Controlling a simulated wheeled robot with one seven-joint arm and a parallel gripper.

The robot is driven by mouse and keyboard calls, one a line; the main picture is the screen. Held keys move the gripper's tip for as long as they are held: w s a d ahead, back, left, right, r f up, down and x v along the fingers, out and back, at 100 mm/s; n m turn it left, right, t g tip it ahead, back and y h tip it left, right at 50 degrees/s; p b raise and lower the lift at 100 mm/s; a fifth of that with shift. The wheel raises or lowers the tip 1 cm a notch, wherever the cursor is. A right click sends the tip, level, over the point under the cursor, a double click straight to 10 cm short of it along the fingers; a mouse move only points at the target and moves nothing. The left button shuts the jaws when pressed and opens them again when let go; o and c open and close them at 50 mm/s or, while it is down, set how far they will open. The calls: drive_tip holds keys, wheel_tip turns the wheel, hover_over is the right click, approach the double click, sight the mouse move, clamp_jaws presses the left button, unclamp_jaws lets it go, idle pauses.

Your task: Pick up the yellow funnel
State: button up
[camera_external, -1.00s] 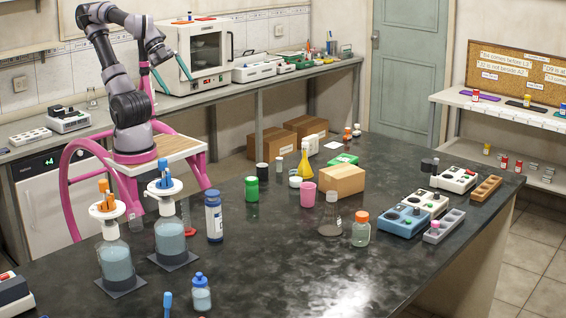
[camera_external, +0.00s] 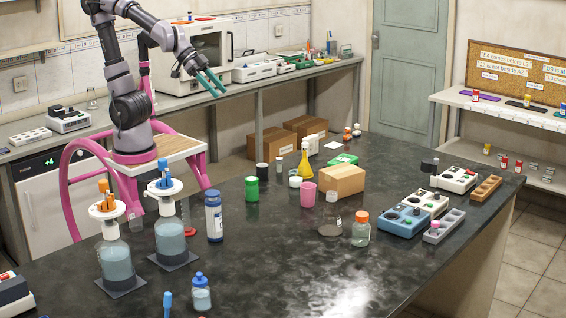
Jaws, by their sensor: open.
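The yellow funnel (camera_external: 304,163) stands on the dark bench, wide part down and narrow stem up. It is behind the pink cup and to the left of a cardboard box. My gripper (camera_external: 218,85) has teal fingers and is open and empty. It hangs in the air to the upper left of the funnel, well above the bench and clear of it.
Close around the funnel are the pink cup (camera_external: 307,194), the cardboard box (camera_external: 342,181), a small white jar (camera_external: 295,181) and a white container (camera_external: 313,145). A green bottle (camera_external: 252,189) and a dark cylinder (camera_external: 262,175) stand to the left. The bench's front middle is clear.

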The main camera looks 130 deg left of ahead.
drive_tip(key=w+a+f+n+t, duration=0.2)
drive_tip(key=w+a+f+n, duration=0.6)
drive_tip(key=w+a+n, duration=0.4)
drive_tip(key=n+t+y, duration=0.3)
drive_tip(key=n+y, duration=0.6)
drive_tip(key=n, duration=2)
hover_over(305, 153)
drive_tip(key=s+d, duration=0.2)
drive_tip(key=s, duration=0.1)
wheel_tip(305, 153, down, 21)
drive_tip(key=f, duration=0.6)
drive_tip(key=shift+w+a, duration=0.15)
drive_tip(key=shift+a, duration=0.1)
drive_tip(key=shift+x, duration=1.05)
drive_tip(key=shift+w+a, duration=0.3)
drive_tip(key=shift+w, duration=0.05)
